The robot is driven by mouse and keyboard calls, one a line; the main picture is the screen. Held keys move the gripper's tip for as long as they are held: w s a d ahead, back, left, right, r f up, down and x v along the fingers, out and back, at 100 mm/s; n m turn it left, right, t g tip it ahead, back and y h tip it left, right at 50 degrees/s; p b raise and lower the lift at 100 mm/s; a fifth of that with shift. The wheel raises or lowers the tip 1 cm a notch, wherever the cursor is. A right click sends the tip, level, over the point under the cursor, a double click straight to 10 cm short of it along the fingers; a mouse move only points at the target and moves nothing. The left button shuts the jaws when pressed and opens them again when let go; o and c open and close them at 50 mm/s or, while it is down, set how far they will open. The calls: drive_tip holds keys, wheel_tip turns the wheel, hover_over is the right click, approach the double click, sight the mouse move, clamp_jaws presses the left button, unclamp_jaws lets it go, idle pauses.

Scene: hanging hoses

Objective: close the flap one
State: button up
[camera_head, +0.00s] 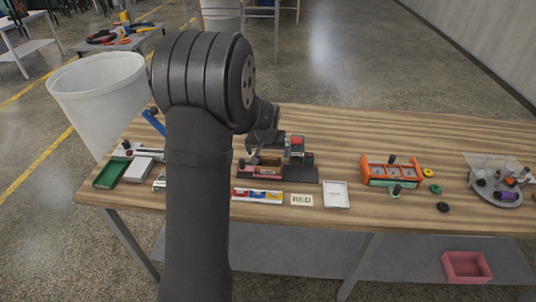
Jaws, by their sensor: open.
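My gripper (262,146) hangs over the middle of the wooden table, partly behind my own arm. It is open, with nothing seen in it. Right below it is a small pinkish-brown labelled block (267,171) on a dark base plate (305,174). A grey device with a red top (297,142) stands on that base just right of the gripper. I cannot make out which part is flap one or how far it is open. The gripper hides part of the block, and I cannot tell whether they touch.
An orange-framed box (391,171) stands to the right, with small knobs and rings near it. A round grey tray (497,190) holds small items at the far right. Bare wood (400,130) shows behind.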

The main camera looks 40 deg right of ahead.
sight(269, 156)
drive_tip(key=shift+x, duration=1.35)
drive_tip(key=c, duration=0.9)
drive_tip(key=shift+s+a+f+t+h, duration=0.1)
drive_tip(key=shift+a+f+t+h, duration=0.2)
drive_tip(key=shift+t, duration=0.1)
drive_tip(key=shift+a+f+t+h, duration=0.15)
drive_tip(key=shift+f+t+h, duration=0.1)
drive_tip(key=shift+t+h, duration=0.2)
drive_tip(key=shift+s+f+t+h, duration=0.2)
drive_tip(key=shift+s+t+h, duration=0.05)
drive_tip(key=shift+h, duration=0.1)
drive_tip(key=o, duration=0.9)
